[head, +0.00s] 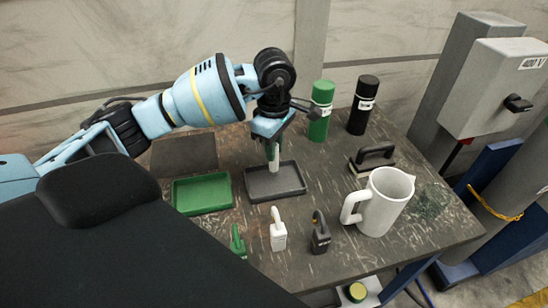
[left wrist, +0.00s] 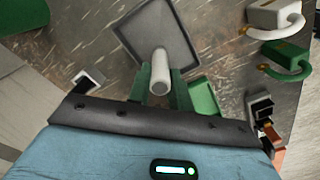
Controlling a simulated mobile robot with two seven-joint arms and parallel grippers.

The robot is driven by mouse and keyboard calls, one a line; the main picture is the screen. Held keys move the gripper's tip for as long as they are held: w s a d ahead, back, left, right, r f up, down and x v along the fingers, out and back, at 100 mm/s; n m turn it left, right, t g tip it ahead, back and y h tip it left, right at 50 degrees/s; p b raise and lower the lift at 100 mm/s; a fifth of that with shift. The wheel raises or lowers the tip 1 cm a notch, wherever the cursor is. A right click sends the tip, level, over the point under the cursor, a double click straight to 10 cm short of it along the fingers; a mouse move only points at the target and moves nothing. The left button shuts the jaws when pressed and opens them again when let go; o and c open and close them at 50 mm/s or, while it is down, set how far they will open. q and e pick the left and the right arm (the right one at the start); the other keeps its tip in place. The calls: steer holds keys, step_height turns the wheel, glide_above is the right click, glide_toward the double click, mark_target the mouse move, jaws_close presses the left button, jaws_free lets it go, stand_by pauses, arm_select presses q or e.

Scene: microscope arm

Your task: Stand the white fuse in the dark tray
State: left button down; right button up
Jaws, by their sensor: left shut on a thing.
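The white fuse (head: 274,162) is a pale cylinder, held roughly upright in my left gripper (head: 273,148). The gripper's green fingers are shut on its upper part. Its lower end shows over the back part of the dark tray (head: 288,186); I cannot tell whether it touches the floor. In the left wrist view the fuse (left wrist: 160,68) points away from the gripper (left wrist: 161,88), with its end over the grey tray floor (left wrist: 180,35). No other thing shows in the dark tray. My right gripper is not in view.
A green tray (head: 203,194) stands left of the dark tray. White (head: 278,236), dark (head: 320,238) and green (head: 238,245) padlocks are in front. A white jug (head: 382,205) stands right. Green (head: 320,115) and black (head: 361,108) cylinders stand behind, near a dark handled block (head: 373,158).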

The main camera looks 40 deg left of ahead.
arm_select(q)
steer(key=shift+f, duration=1.85)
steer(key=shift+f, duration=0.2)
steer(key=c, duration=1.3)
jaws_free()
steer(key=shift+r, duration=0.2)
step_height(320, 180, up, 12)
steer(key=shift+r, duration=0.1)
